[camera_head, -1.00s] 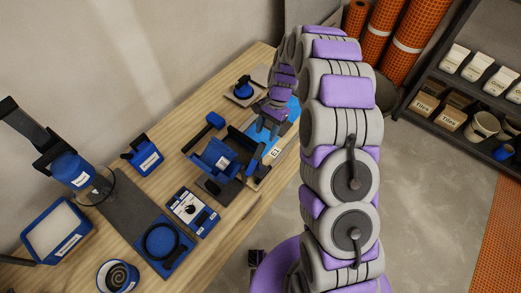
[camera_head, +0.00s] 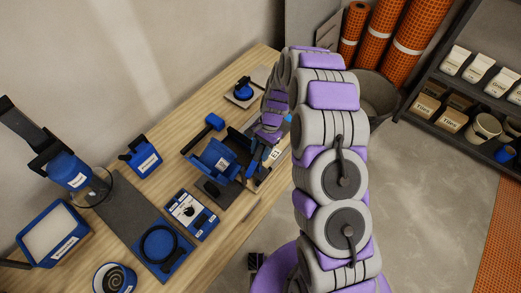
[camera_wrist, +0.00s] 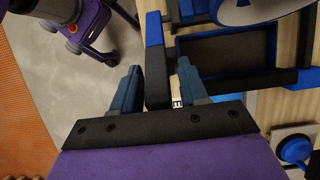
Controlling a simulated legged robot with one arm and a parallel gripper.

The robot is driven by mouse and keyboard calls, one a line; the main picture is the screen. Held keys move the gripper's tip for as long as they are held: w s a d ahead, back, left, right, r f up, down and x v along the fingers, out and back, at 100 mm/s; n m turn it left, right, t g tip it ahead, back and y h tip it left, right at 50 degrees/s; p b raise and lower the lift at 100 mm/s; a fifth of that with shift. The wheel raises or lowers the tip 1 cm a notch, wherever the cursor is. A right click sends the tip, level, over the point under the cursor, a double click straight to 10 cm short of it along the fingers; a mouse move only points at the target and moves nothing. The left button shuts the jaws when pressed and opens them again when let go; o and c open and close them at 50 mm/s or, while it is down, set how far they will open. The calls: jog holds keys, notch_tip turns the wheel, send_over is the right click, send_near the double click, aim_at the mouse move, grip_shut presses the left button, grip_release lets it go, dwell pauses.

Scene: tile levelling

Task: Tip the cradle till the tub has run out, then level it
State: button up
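The blue cradle (camera_head: 213,160) with a pale square label stands on the bench in the head view, and its face looks slanted. A dark tray-like part with blue edges (camera_wrist: 217,50) shows in the wrist view, with a grey round part (camera_wrist: 250,11) partly cut off above it. I cannot tell the tub apart from the cradle or see its contents. My gripper (camera_wrist: 160,66) has its two blue-grey fingers apart. A blue and black bar (camera_wrist: 156,88) lies between them, close to the left finger, with a small gap on the right. In the head view my gripper is at the cradle's right side.
A blue clamp-like stand (camera_head: 145,158), a round-ring tray (camera_head: 163,246), a black-and-white card (camera_head: 190,212) and a spiral pot (camera_head: 113,279) share the bench. A blue knob on a tile (camera_head: 243,88) sits behind.

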grip_shut()
